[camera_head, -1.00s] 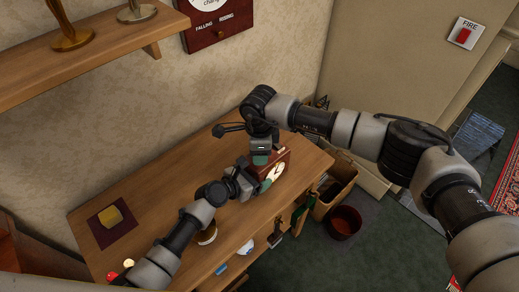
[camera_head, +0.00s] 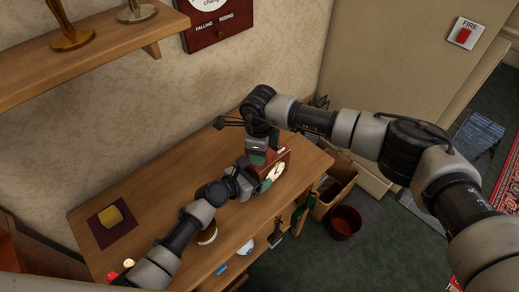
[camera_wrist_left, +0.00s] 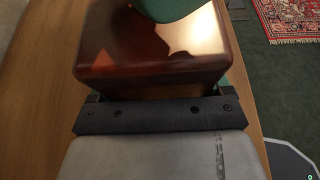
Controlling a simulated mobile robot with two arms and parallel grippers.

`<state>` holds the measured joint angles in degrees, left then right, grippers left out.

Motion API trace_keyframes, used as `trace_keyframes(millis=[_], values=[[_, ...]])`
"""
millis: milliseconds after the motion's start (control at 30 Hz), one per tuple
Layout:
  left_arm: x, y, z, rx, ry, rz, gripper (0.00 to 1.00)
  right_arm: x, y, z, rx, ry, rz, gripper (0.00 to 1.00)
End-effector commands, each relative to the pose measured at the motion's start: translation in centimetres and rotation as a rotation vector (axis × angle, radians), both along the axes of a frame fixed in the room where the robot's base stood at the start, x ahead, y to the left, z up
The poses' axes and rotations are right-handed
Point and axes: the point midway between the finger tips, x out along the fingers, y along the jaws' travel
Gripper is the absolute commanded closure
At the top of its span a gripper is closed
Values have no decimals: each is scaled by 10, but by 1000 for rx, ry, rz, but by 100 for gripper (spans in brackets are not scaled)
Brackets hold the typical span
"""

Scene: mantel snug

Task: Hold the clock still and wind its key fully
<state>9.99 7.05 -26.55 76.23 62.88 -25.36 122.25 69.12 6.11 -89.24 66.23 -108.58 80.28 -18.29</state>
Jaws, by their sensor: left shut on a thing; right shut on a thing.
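The clock (camera_head: 278,167), a reddish-brown wooden case with a white dial, stands near the table's right end. Its glossy top and side fill the upper middle of the left wrist view (camera_wrist_left: 150,68). My left gripper (camera_head: 257,181) comes in from the left and is shut on the clock case. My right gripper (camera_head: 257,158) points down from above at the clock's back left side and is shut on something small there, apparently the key. The key itself is hidden by the gripper. A green pad of a gripper covers part of the clock in the left wrist view.
The wooden table (camera_head: 168,190) has a yellow block (camera_head: 111,216) on a dark mat (camera_head: 100,234) at left. A round pot (camera_head: 207,236) stands near the front edge. A cardboard box (camera_head: 334,190) and red bucket (camera_head: 343,222) are on the floor at right.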

Motion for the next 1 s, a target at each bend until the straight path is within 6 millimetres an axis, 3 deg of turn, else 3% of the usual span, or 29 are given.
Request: trace_keyframes(millis=[33,67,200,633,1000], values=[[1,1,1,-1,-1,2,59,0,0,1,0,0,1,77],[1,1,0,-1,-1,2,59,0,0,1,0,0,1,49],[1,1,1,-1,-1,2,59,0,0,1,0,0,1,28],[1,0,1,-1,-2,1,59,0,0,0,0,0,64,28],[1,0,1,-2,-2,1,59,0,0,0,0,0,497,28]])
